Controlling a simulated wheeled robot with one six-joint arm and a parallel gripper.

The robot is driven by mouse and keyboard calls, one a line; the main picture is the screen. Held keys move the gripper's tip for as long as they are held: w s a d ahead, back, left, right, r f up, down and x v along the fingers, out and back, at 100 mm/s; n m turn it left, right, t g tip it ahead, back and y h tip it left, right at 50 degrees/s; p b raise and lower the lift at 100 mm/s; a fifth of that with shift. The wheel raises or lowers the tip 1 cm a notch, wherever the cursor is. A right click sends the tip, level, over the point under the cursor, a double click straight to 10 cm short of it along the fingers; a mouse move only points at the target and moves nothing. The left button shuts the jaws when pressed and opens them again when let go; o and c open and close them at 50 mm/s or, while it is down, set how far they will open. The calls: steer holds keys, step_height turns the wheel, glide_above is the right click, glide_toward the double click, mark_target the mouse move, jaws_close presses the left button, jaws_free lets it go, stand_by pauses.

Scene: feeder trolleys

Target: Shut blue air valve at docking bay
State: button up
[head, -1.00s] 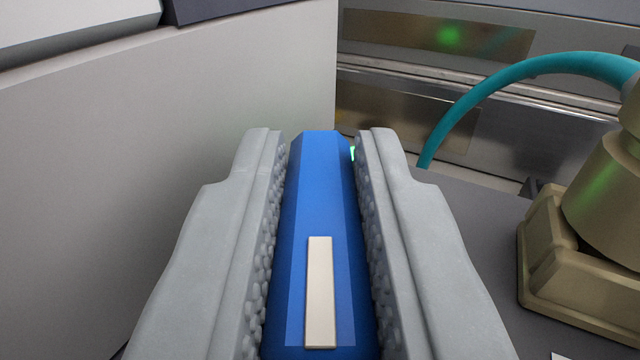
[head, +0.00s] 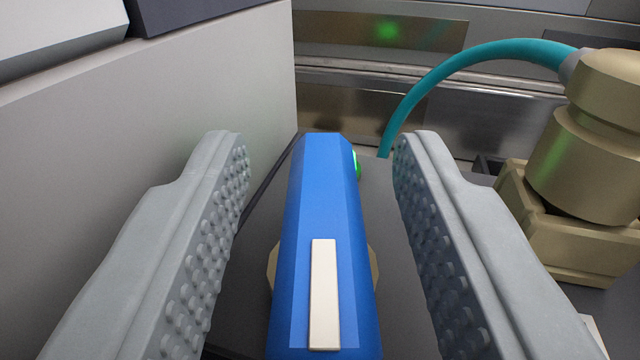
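The blue air valve handle (head: 328,200) runs lengthwise up the middle of the view, with a white stripe (head: 323,293) on its top. A tan round part (head: 375,272) shows beneath it on both sides. My gripper (head: 322,150) is open, with one grey studded finger on each side of the handle. There is a clear gap between each finger and the handle. The near end of the handle is cut off by the bottom edge of the picture.
A tan fitting (head: 590,140) with a teal hose (head: 450,68) stands at the right. A grey panel wall (head: 150,130) rises close on the left. Metal panels (head: 380,95) lie behind. A small green light (head: 357,165) shows just right of the handle's far end.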

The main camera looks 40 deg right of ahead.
steer(key=v, duration=1.7)
steer(key=shift+s, duration=0.2)
steer(key=shift+a, duration=0.15)
steer(key=shift+c, duration=0.2)
